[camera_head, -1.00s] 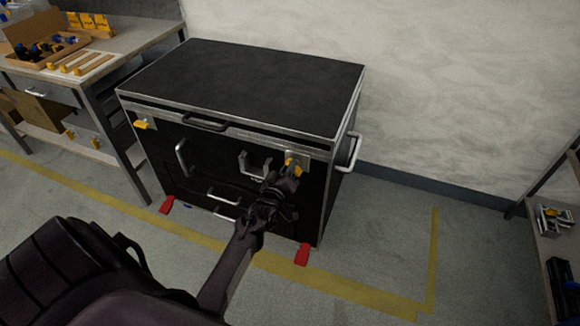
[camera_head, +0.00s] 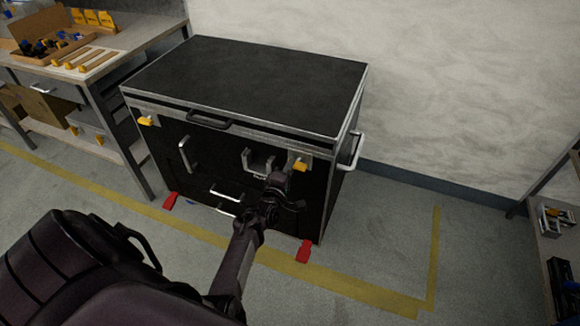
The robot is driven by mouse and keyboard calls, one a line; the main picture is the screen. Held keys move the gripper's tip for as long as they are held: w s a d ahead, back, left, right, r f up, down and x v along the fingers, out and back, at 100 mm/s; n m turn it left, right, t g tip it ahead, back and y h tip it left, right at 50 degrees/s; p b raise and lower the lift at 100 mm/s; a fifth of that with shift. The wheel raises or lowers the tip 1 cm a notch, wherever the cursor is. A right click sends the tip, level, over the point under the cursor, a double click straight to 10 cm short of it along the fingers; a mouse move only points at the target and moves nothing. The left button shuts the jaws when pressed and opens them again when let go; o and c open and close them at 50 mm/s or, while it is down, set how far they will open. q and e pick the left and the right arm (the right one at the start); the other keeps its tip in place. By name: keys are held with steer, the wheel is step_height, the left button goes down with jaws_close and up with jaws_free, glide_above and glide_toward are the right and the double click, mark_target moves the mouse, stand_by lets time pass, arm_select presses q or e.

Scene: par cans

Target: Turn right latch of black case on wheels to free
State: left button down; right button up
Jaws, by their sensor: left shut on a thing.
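The black case on wheels (camera_head: 240,75) stands against the wall, its front facing me. Its right latch (camera_head: 300,164) is a yellow lever on a metal plate at the upper right of the front. My left gripper (camera_head: 281,179) is at the lower left of this latch, shut on it. Its own dark body hides the fingertips and the grip. The left latch (camera_head: 146,121), also yellow, sits at the upper left of the front. My right gripper is not in view.
Metal handles (camera_head: 184,154) stick out from the front, and a side handle (camera_head: 350,151) is at the right. Red pedals (camera_head: 304,251) are at the case's foot. A workbench (camera_head: 130,45) stands close at the left. Floor to the right is clear up to a shelf (camera_head: 545,245).

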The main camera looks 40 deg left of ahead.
arm_select(q)
steer(key=shift+f+n, duration=0.1)
steer(key=shift+n, duration=0.2)
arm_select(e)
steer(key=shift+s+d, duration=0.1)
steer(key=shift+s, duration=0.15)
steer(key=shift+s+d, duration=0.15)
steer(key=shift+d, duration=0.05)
arm_select(q)
steer(key=c, duration=1.4)
jaws_free()
steer(key=shift+s, duration=0.1)
